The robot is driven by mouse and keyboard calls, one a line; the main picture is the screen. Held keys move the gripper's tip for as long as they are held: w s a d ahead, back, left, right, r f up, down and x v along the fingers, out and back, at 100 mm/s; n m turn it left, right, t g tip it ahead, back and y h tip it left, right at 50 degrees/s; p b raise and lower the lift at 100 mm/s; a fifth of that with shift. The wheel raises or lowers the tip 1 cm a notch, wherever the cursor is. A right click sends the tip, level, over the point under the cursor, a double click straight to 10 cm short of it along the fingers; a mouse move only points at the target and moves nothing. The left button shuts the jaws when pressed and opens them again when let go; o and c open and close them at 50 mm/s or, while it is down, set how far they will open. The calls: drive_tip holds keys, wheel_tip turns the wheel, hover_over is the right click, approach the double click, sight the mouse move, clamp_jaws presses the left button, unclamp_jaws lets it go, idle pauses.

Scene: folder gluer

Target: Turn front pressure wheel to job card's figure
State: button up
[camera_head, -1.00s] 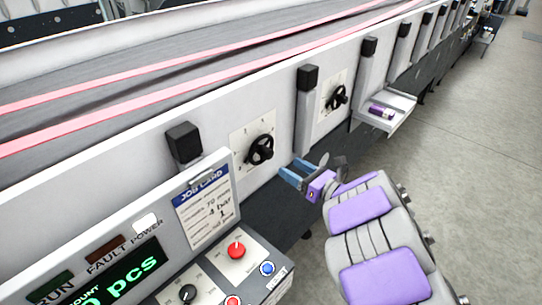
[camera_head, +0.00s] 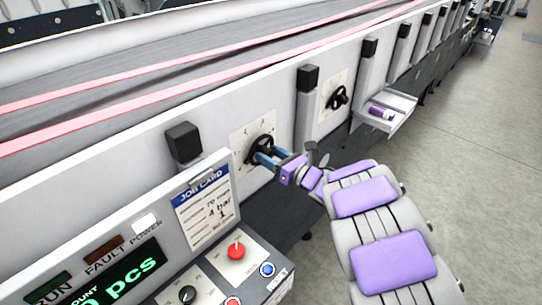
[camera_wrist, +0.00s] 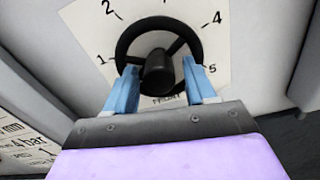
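The front pressure wheel (camera_head: 262,146) is a black handwheel on a pale dial plate (camera_head: 240,140) on the machine's side. In the wrist view the wheel (camera_wrist: 124,42) fills the top middle, with 1, 2, 4 and 5 readable around it and a partly hidden "FRONT" label below. I cannot make out a pointer. My gripper (camera_head: 262,154) is at the wheel. In the wrist view the blue fingers of my gripper (camera_wrist: 160,72) are apart, over the lower rim, either side of the dark hub; contact cannot be told. The job card (camera_head: 205,208) reads "4 bar", with a 1 below.
A second black wheel (camera_head: 339,97) is on the panel farther along, past a grey post (camera_head: 305,108). A small shelf (camera_head: 398,112) holds a purple-and-white item (camera_head: 381,112). The control panel with a red button (camera_head: 236,251) is at lower left. Floor at right is open.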

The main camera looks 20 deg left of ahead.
drive_tip(key=c, duration=0.9)
